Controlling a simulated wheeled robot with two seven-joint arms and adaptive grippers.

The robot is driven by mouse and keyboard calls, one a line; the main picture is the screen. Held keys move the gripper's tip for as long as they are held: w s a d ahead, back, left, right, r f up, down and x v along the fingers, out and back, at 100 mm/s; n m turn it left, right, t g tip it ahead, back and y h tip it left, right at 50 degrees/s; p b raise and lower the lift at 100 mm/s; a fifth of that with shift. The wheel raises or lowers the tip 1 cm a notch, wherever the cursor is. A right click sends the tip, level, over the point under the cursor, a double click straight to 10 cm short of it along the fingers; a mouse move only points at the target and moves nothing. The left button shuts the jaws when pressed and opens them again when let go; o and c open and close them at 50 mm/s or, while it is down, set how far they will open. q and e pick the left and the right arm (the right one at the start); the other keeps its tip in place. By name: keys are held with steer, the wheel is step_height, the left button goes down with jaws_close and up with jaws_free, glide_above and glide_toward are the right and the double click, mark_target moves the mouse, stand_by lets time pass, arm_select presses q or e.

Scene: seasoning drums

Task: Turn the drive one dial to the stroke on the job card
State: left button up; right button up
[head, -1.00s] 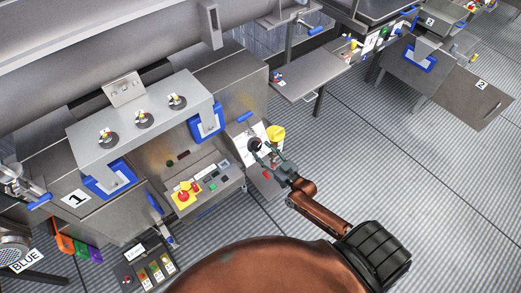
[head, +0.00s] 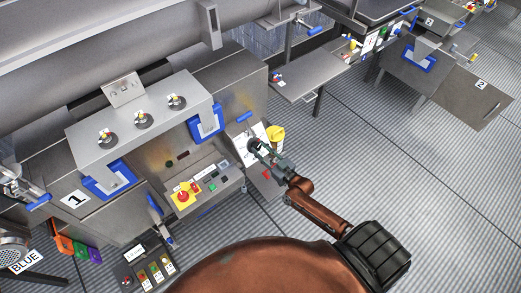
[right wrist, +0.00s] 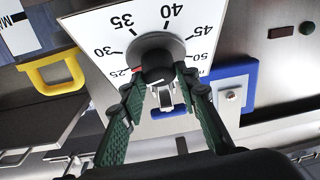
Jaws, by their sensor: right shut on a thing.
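The drive one dial is a dark round knob (right wrist: 158,64) on a white scale plate (right wrist: 100,22), marked from 25 to 50, in the right wrist view. A small red mark shows at the knob's left side, beside the 25. In the head view the knob (head: 253,145) is on the right end of the machine marked 1. My right gripper (head: 262,152) is shut on the knob, with a green finger on each side in the right wrist view (right wrist: 158,82). My left gripper is not in view. I cannot make out a job card.
A yellow-handled item (head: 275,133) sits just right of the dial. A control panel (head: 205,185) with a red-and-yellow stop button (head: 183,197) is left of my right gripper. A blue handle (right wrist: 237,90) is right of the dial. The ribbed floor at right is open.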

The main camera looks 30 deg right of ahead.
steer(key=shift+a+r+m+h+p, duration=0.15)
steer(key=shift+m+h+p, duration=0.15)
steer(key=shift+m+p, duration=0.3)
steer(key=shift+c, duration=0.5)
steer(key=m+h+p, duration=0.1)
steer(key=m+p, duration=0.1)
steer(key=m+h+p, duration=0.2)
steer(key=m+p, duration=0.1)
steer(key=m+h+p, duration=0.2)
steer(key=p, duration=0.1)
steer(key=shift+a+r+m+g, duration=0.15)
steer(key=shift+a+m+g, duration=0.15)
steer(key=shift+m+g, duration=0.1)
steer(key=shift+w+m+g+h+p, duration=0.1)
steer(key=shift+m+g+h+p, duration=0.35)
steer(key=shift+m+p, duration=0.75)
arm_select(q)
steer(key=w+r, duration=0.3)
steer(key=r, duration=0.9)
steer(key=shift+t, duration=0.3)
arm_select(e)
steer(key=shift+h, duration=0.35)
steer(key=shift+f, duration=0.2)
steer(key=o, duration=1.2)
steer(key=shift+c, duration=0.2)
